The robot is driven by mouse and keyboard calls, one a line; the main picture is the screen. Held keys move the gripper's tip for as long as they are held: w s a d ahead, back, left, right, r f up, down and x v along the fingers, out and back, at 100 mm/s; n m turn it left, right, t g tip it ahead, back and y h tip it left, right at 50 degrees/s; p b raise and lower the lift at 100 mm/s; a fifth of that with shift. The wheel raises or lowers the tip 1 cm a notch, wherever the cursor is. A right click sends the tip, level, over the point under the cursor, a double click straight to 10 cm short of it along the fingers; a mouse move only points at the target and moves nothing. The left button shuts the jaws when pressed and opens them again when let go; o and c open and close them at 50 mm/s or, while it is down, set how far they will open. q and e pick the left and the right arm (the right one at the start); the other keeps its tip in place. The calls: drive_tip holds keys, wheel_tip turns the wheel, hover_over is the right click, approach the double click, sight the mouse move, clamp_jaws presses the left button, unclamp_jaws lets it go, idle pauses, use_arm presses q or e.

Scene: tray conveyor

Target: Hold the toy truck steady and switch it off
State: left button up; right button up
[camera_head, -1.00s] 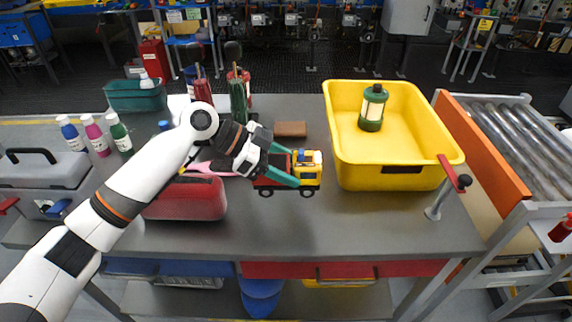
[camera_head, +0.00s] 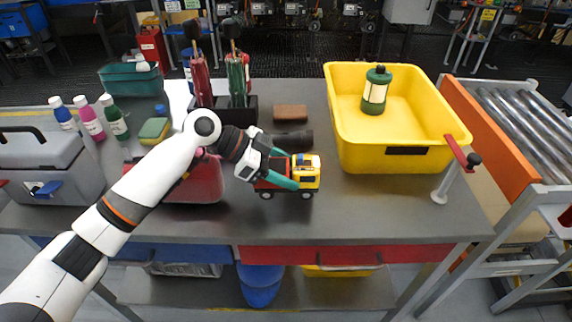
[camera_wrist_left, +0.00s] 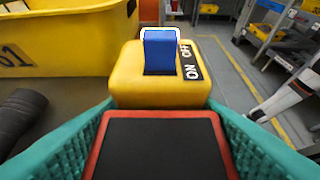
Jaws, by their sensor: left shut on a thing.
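The toy truck (camera_head: 305,172) stands upright on the grey table, with a yellow cab and a red-rimmed dark bed. My left gripper (camera_head: 284,171) is shut on it from the left, one teal finger on each side of the bed. In the left wrist view the truck bed (camera_wrist_left: 160,145) lies between the teal fingers. A blue switch (camera_wrist_left: 159,50) sits on the cab roof, beside a black label reading OFF at the far end and ON at the near end. I cannot clearly tell which way the switch is tipped. My right gripper is out of view.
A yellow bin (camera_head: 440,152) with a green lantern (camera_head: 375,90) stands right of the truck. A black cylinder (camera_head: 291,139) and a brown block (camera_head: 290,112) lie behind it. A red case (camera_head: 200,187) is at the left. The table in front is clear.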

use_arm(q)
drive_tip(key=shift+f+b, duration=0.5)
drive_tip(key=shift+f, duration=0.6)
drive_tip(key=shift+f, duration=0.1)
drive_tip(key=shift+f+b, duration=0.4)
drive_tip(key=shift+f, duration=0.1)
drive_tip(key=o, duration=0.9)
drive_tip(key=shift+s, duration=0.15)
drive_tip(key=shift+f, duration=0.15)
